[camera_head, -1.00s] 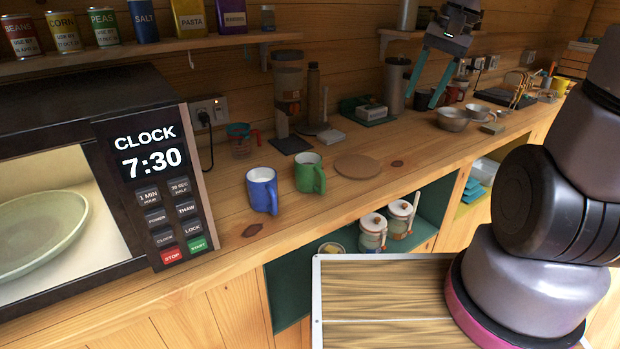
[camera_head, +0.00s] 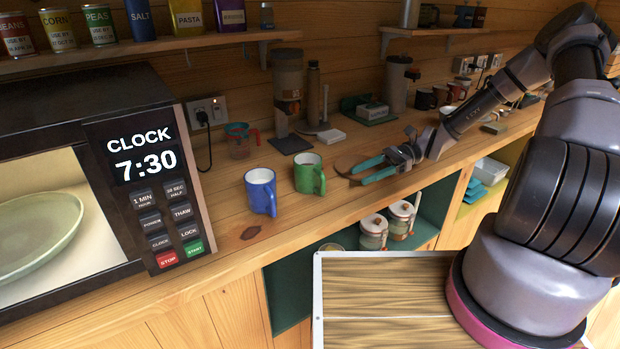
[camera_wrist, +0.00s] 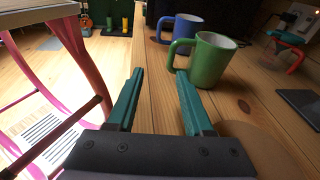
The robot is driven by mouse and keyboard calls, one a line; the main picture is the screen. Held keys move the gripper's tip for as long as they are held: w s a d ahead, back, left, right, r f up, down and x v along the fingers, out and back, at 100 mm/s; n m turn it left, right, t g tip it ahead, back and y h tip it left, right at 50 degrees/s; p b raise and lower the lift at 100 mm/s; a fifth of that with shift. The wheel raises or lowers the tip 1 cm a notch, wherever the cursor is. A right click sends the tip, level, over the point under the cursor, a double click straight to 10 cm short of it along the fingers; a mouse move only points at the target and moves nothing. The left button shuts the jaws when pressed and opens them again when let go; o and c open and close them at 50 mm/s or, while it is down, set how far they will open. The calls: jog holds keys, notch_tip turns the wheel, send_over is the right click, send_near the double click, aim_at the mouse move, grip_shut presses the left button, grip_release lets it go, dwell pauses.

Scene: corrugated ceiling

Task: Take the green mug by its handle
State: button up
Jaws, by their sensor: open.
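The green mug (camera_head: 307,174) stands upright on the wooden counter, with its handle on the right side in the head view. In the wrist view the green mug (camera_wrist: 211,62) stands ahead and right of centre, its handle on the left. My gripper (camera_head: 356,174) is open and empty, low over the counter to the right of the green mug, its teal fingers pointing toward it. In the wrist view my gripper (camera_wrist: 160,86) shows a gap between the fingers, and the handle lies beyond the right fingertip, apart from it.
A blue mug (camera_head: 260,192) stands left of the green mug; it is behind it in the wrist view (camera_wrist: 187,29). A measuring cup (camera_head: 239,141) and a coffee maker (camera_head: 288,98) are behind. A microwave (camera_head: 160,190) stands at left. The counter's front edge is close.

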aim_at(323, 195)
jog(key=shift+w+a+f+m+y, duration=0.35)
jog(key=shift+a+f+m+y, duration=0.3)
jog(key=shift+y, duration=0.45)
jog(key=x, duration=1)
jog(key=shift+w+a, duration=0.15)
jog(key=shift+a, duration=0.25)
grip_shut()
